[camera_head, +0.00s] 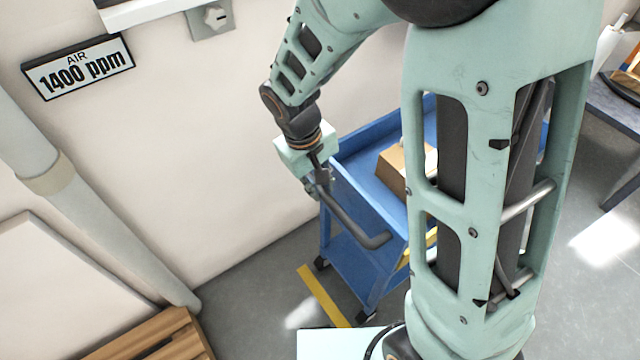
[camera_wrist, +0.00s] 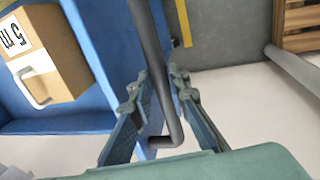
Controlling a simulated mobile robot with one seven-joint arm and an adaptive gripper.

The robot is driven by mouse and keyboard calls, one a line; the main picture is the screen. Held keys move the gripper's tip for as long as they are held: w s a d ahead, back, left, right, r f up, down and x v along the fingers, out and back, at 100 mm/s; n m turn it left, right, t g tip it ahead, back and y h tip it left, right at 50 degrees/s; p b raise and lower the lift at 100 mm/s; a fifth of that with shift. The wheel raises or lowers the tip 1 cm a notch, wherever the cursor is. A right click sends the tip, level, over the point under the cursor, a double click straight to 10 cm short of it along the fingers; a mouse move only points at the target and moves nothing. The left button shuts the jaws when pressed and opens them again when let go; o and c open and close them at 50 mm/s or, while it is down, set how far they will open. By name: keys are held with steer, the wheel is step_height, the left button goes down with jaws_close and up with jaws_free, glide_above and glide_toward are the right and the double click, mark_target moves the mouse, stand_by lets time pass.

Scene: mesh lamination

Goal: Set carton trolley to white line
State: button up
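The blue carton trolley (camera_head: 355,262) stands on the grey floor near the wall, partly hidden behind my arm. A brown carton (camera_head: 395,172) lies on its top deck; the wrist view shows the carton (camera_wrist: 70,50) with a "5 m" label. The trolley's grey handle (camera_head: 350,222) sticks out toward me. My gripper (camera_head: 320,180) is at the handle's upper left end. In the wrist view, the handle (camera_wrist: 158,75) passes between the fingers of my gripper (camera_wrist: 158,85). Gaps show beside the bar, mainly near the finger bases. I see no white line on the floor.
A yellow floor line (camera_head: 323,295) runs beside the trolley's near wheels. The pale wall (camera_head: 200,170) is close on the left, with a grey pipe (camera_head: 80,195). A wooden pallet (camera_head: 160,338) lies at lower left. Open floor (camera_head: 590,290) shows at right, below a table (camera_head: 615,110).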

jaws_close()
